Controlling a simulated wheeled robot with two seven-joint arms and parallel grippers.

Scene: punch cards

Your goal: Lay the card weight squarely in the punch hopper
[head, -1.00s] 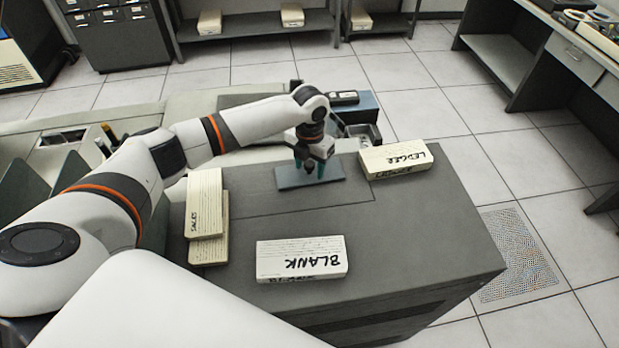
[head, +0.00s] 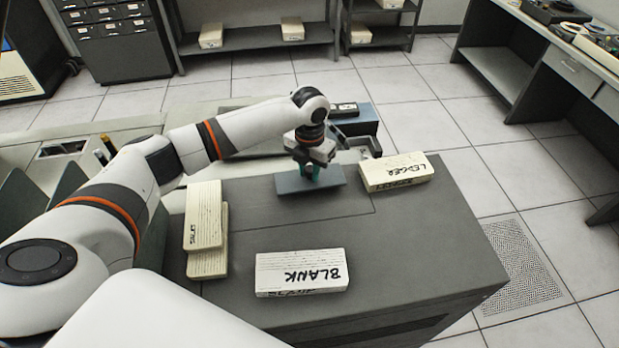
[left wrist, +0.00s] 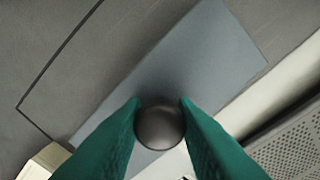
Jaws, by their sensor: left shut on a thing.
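The card weight (head: 332,178) is a flat blue-grey plate at the back of the grey cabinet top. In the left wrist view the plate (left wrist: 205,55) lies slantwise across the picture, with a round dark knob (left wrist: 160,127) on it. My left gripper (head: 309,172) points down over the plate, its green fingers shut on the knob from both sides. I cannot tell a gap under the plate. The punch hopper is probably the small metal tray (head: 361,147) on the dark machine behind; its inside is hardly visible. My right gripper is not in view.
The LEDGER card block (head: 396,173) lies close to the right of the plate. The BLANK block (head: 301,272) lies at the front, and a stack with a SALES-like label (head: 204,215) at the left. The cabinet top's right front is clear.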

